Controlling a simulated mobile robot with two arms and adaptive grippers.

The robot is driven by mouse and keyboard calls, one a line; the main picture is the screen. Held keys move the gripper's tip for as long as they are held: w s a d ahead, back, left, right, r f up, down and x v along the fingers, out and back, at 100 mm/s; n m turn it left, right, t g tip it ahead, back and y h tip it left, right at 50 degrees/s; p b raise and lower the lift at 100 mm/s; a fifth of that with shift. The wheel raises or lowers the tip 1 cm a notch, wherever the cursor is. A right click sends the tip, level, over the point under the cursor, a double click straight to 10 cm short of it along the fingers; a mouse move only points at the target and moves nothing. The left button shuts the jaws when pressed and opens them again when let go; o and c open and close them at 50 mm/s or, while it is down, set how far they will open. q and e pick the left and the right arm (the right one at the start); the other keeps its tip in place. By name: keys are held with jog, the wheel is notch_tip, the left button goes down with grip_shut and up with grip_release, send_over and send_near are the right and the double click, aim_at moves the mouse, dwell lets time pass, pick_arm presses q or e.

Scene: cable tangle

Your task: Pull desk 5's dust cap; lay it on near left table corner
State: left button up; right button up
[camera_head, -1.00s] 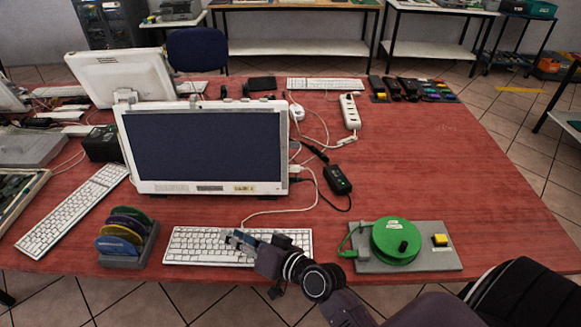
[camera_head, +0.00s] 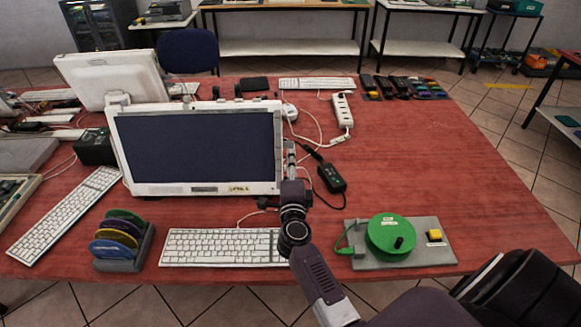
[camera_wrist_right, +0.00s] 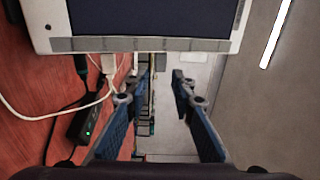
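My right gripper (camera_head: 290,155) is at the right edge of the front monitor (camera_head: 195,145), above the red table (camera_head: 470,170). In the right wrist view the two blue-padded fingers (camera_wrist_right: 161,80) are apart, with nothing held between them. The monitor (camera_wrist_right: 150,18) lies beyond the fingertips there. A white plug (camera_wrist_right: 108,65) and a dark plug (camera_wrist_right: 80,65) show left of the fingers. I cannot make out a dust cap for certain in either view. The near left of the table runs to the picture's left edge, with bare wood in front of the left keyboard. My left gripper is not in view.
A black adapter (camera_head: 331,179) and loose cables lie right of the monitor. A white keyboard (camera_head: 225,247), a rack of coloured discs (camera_head: 122,240) and a green reel on a grey plate (camera_head: 440,258) line the front edge. The table's right side is mostly clear.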

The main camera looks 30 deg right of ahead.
aim_at(290, 146)
jog(key=shift+x, duration=3.05)
jog(key=shift+a, duration=0.1)
grip_shut()
